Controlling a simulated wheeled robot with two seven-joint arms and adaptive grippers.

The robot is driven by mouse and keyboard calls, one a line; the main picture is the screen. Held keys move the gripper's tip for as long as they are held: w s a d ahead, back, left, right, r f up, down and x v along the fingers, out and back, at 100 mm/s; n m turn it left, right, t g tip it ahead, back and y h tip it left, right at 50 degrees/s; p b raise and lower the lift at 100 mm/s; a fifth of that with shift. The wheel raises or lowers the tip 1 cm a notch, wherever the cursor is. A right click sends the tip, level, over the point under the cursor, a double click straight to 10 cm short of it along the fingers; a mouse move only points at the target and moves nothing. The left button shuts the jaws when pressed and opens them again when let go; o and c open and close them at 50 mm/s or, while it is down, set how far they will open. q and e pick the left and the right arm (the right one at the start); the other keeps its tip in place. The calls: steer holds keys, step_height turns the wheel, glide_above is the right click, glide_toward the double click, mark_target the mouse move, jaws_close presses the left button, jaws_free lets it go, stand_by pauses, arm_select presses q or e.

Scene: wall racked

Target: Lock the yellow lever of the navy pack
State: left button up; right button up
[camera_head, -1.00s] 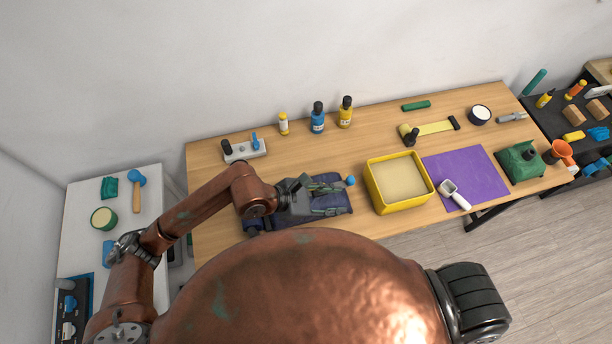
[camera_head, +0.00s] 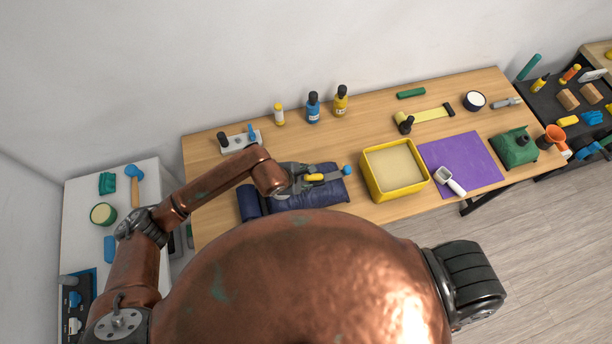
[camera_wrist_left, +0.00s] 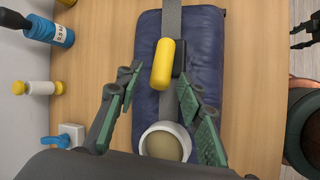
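The navy pack (camera_head: 318,195) lies flat on the wooden table, with a grey strap along it. Its yellow lever (camera_head: 314,177) shows on top, lying along the strap. In the left wrist view the lever (camera_wrist_left: 163,63) sits on the strap beside a small dark block (camera_wrist_left: 179,60). My left gripper (camera_head: 293,182) is above the pack, at the lever's left end. In the left wrist view its green-padded fingers (camera_wrist_left: 158,84) are spread and empty, one on each side of the strap, short of the lever. A dark claw at the right edge, perhaps my right gripper (camera_wrist_left: 304,35), is cut off.
A white-rimmed round thing (camera_wrist_left: 165,141) shows low between the left fingers. A blue knob (camera_head: 347,170) is at the pack's right end. Right of it stands a yellow bin (camera_head: 394,194). Bottles (camera_head: 313,108) and a white switch block (camera_head: 238,144) stand behind.

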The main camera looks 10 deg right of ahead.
arm_select(q)
steer(key=shift+c, duration=0.2)
jaws_close()
stand_by(0.3)
steer(key=f+h+b, duration=0.1)
steer(key=b, duration=0.3)
steer(key=f+h+b, duration=0.1)
steer(key=b, duration=0.2)
steer(key=shift+a+h+b, duration=0.3)
steer(key=shift+a+b, duration=0.1)
steer(key=shift+b, duration=0.55)
steer(key=shift+r+h, duration=0.1)
steer(key=shift+h, duration=0.2)
steer(key=shift+o, duration=0.2)
jaws_free()
